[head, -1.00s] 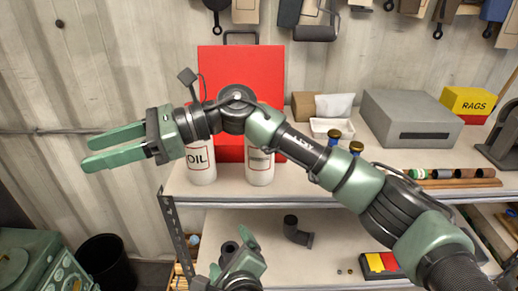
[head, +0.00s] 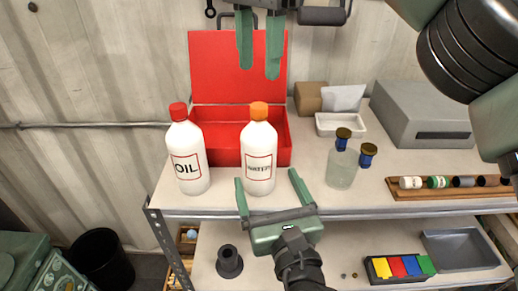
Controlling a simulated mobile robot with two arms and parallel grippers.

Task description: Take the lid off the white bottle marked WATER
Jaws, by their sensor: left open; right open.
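The white WATER bottle (head: 258,158) stands upright on the upper shelf, with its orange lid (head: 259,111) on top. A white OIL bottle (head: 187,158) with a red lid (head: 178,111) stands to its left. My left gripper (head: 266,184) is open, pointing up from below, with its fingers on either side of the WATER bottle's lower part in the picture; I cannot tell whether they touch it. My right gripper (head: 258,68) is open and empty, fingers pointing down, above the orange lid in the picture, in front of the red toolbox lid.
The open red toolbox (head: 237,68) stands behind the bottles. A grey box (head: 420,112), a white tray (head: 340,124) and a wooden rack (head: 440,192) fill the right side. The shelf's front left corner is bare.

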